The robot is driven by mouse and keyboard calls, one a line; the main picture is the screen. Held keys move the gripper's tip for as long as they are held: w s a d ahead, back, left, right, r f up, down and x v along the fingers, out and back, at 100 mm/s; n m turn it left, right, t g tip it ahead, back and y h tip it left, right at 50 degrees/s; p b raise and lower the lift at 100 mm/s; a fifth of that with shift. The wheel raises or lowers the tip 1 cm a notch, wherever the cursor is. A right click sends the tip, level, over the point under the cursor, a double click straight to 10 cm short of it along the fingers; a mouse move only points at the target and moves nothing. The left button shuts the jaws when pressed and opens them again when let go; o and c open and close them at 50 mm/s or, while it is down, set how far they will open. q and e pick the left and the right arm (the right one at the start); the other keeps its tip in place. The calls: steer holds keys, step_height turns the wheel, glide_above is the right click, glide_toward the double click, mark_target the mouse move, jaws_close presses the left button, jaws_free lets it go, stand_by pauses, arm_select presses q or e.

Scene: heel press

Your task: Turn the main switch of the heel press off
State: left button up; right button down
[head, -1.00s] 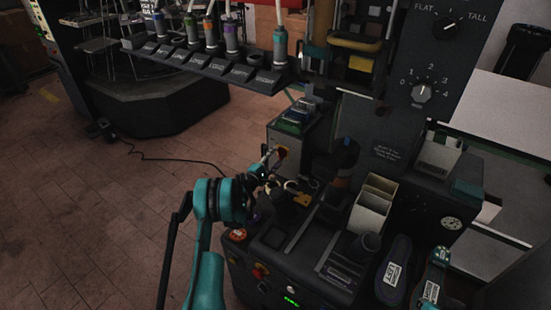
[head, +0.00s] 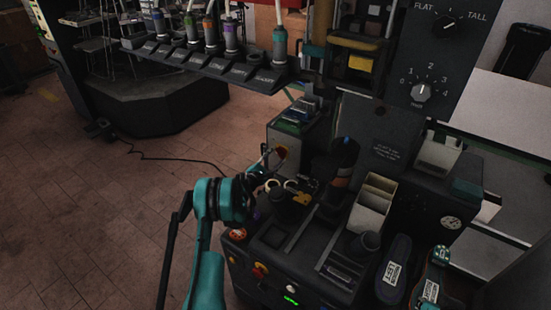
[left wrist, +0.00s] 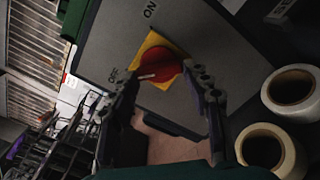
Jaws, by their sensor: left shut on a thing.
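The main switch (left wrist: 160,66) is a red knob on a yellow plate, on the grey face of a box with ON and OFF lettering. Its white mark points towards the OFF lettering. In the head view the switch (head: 280,153) is small, on the side of the box (head: 292,132). My left gripper (left wrist: 163,73) has one finger on either side of the knob and is shut on it. In the head view my left gripper (head: 267,160) reaches the switch from the left.
Two pale tape rolls (left wrist: 291,87) lie close to the gripper. On the press stand a cream divided bin (head: 372,203) and a dark sole (head: 394,268). A rack of tubes (head: 210,62) hangs behind. The tiled floor at left is mostly open.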

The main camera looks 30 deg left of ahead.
arm_select(q)
steer(key=o, duration=1.2)
steer(key=shift+c, duration=0.2)
steer(key=shift+s, duration=0.15)
steer(key=s+a, duration=0.1)
steer(key=s, duration=1)
steer(key=shift+s+a, duration=0.3)
steer(key=shift+a, duration=0.05)
